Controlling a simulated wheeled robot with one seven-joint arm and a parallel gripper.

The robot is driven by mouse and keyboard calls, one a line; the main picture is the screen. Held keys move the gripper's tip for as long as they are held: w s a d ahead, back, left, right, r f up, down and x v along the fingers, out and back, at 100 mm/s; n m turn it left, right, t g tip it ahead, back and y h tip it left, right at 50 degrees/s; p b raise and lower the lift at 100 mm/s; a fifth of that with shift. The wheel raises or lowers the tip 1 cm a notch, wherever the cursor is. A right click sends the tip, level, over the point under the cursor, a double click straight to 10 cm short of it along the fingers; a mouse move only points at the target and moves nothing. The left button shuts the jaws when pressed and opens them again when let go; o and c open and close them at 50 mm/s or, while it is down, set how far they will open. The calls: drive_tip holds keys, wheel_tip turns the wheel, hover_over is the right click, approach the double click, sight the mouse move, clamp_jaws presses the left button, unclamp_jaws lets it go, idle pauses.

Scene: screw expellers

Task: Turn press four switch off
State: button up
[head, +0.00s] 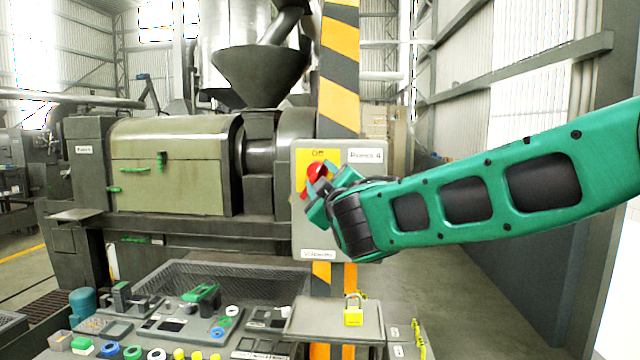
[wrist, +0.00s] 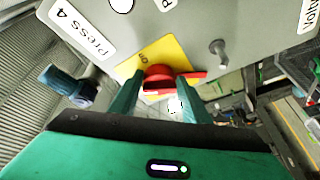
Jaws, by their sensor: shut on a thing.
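A red part of the switch sticks out to the right past the right finger there. The handle's exact angle is hard to tell.
A yellow padlock (head: 353,316) stands on a grey shelf below the box. A bench with coloured parts (head: 180,325) is at the lower left. The press (head: 170,165) stands behind, left of the striped post (head: 339,70). The floor at right looks clear.

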drive_tip(key=n+g, duration=0.1)
drive_tip(key=n, duration=0.2)
drive_tip(key=r+n+g, duration=0.1)
drive_tip(key=n, duration=0.1)
drive_tip(key=shift+d+n, duration=0.1)
drive_tip(key=shift+n, duration=0.3)
idle(0.4)
drive_tip(key=o, duration=1)
drive_tip(key=shift+s, duration=0.1)
drive_tip(key=v, duration=1)
drive_tip(key=shift+s+d, duration=0.15)
drive_tip(key=shift+s, duration=0.05)
drive_tip(key=shift+d, duration=0.1)
